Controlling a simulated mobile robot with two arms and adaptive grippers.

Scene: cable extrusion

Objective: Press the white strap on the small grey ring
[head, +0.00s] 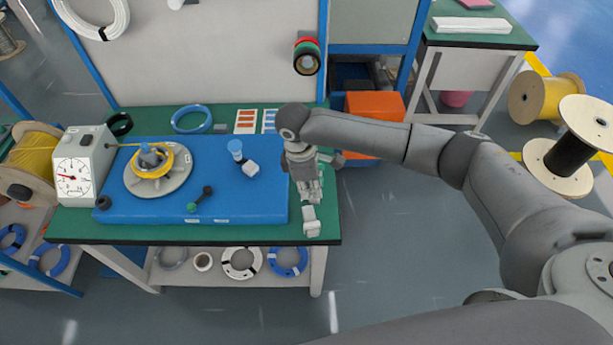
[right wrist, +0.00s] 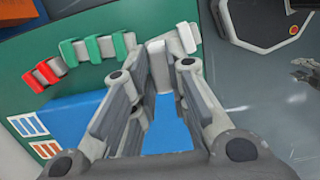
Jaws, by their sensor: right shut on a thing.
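My right gripper (head: 308,198) hangs over the green table's front right corner, fingers down. It is shut on the white strap (head: 312,228), a small blocky piece below the fingertips. In the right wrist view the strap (right wrist: 157,48) shows at the fingertips of the gripper (right wrist: 158,70). A thin grey ring (head: 172,257) is on the shelf under the table, partly hidden by the tabletop; I cannot tell whether it is the small grey ring. It is well to the left of the gripper.
Red (right wrist: 45,72) and green (right wrist: 95,46) straps lie in a row on the green table. A dial gauge (head: 72,180) stands left.

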